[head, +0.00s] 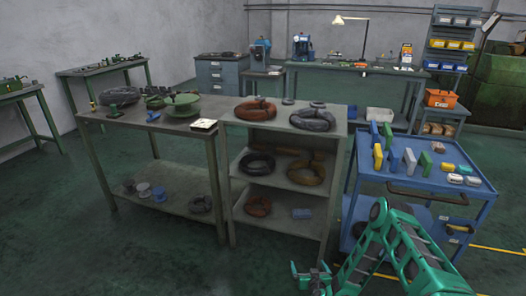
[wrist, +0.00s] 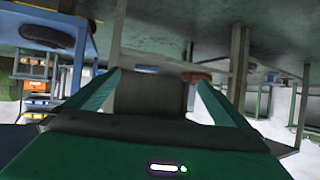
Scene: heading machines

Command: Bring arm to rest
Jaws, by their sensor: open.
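My green arm (head: 375,250) is folded low at the bottom right of the head view, in front of the blue cart and the shelf bench. My gripper (head: 312,275) is at the lower middle of that view, low in front of the shelf bench. In the wrist view my gripper (wrist: 157,84) has its two green fingers spread apart. No object is held between them. The wrist picture looks upside down, with benches and floor beyond the fingers.
A blue cart (head: 462,205) with coloured blocks stands close behind my arm. A shelf bench (head: 238,200) with coils of wire stands behind my gripper, joined by a workbench (head: 120,125) on its left. The green floor (head: 90,240) at lower left is clear.

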